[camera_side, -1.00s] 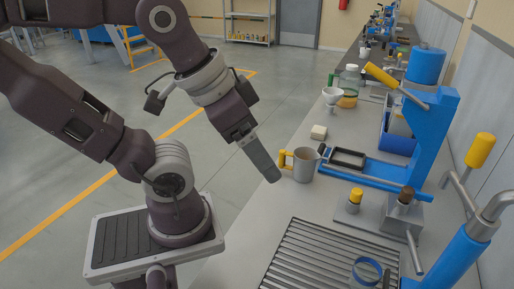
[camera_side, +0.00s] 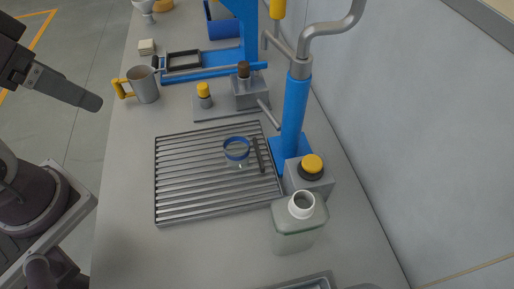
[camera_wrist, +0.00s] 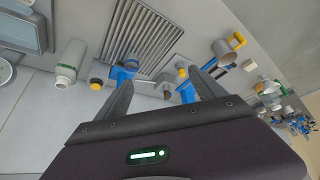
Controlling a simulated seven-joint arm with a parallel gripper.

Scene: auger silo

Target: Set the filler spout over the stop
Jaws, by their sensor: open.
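The filler is a blue column (camera_side: 293,112) at the right edge of a slatted grate. Its grey curved spout (camera_side: 325,27) bends toward the upper right, toward the wall side and away from the grate; its end is cut off by the frame's top. A blue ring (camera_side: 237,148) and a short dark bar (camera_side: 258,156) sit on the grate; I cannot tell which part is the stop. My gripper (camera_side: 88,100) is empty, left of the bench fittings and well apart from the spout. In the wrist view my gripper (camera_wrist: 163,85) shows two spread fingers.
The slatted grate (camera_side: 190,178) lies mid-bench. A yellow-handled mug (camera_side: 146,88) stands nearest my gripper. A pale canister (camera_side: 297,228) and a yellow-topped button box (camera_side: 311,168) stand by the column. A blue press frame (camera_side: 248,30) stands behind. The left bench strip is clear.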

